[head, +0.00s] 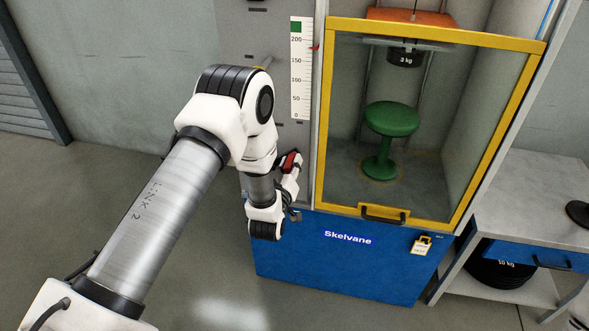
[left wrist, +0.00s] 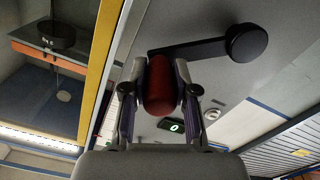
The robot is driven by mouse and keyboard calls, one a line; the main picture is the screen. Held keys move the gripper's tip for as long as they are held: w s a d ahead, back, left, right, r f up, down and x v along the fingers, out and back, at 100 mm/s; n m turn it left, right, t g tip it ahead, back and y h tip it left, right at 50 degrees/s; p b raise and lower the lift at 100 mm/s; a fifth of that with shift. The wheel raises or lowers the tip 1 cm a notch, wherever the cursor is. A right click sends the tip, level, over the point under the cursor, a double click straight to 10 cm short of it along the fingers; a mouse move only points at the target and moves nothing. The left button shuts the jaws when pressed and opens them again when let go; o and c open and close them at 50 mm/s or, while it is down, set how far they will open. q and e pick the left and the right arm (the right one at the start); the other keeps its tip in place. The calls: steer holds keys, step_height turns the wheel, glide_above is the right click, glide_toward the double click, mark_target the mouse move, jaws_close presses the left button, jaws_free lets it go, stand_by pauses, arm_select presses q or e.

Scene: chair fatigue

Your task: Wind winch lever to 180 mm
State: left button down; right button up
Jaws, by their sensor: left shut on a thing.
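The winch lever is a black crank arm (left wrist: 200,48) running from a round hub (left wrist: 246,44) to a red handle (left wrist: 160,85), seen in the left wrist view. My left gripper (left wrist: 161,72) is shut on the red handle, one finger on each side. In the head view the handle (head: 290,160) shows at the left gripper, beside the cabinet; my arm hides the rest of the lever. The white scale (head: 301,75) is marked from 0 to 200. A small red pointer (head: 315,47) is at its right edge, between 150 and 200.
Right of the lever is the yellow-framed guard door (head: 432,33), which looks shut. Behind it a black 3 kg weight (head: 404,57) hangs above a green stool (head: 392,119). A grey bench (head: 530,200) stands at right.

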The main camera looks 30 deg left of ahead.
arm_select(q)
steer(key=shift+a+r+n, duration=0.4)
steer(key=shift+r+n, duration=0.05)
steer(key=shift+n, duration=0.15)
steer(key=c, duration=0.9)
jaws_free()
steer(key=shift+s, duration=0.1)
steer(key=v, duration=1.2)
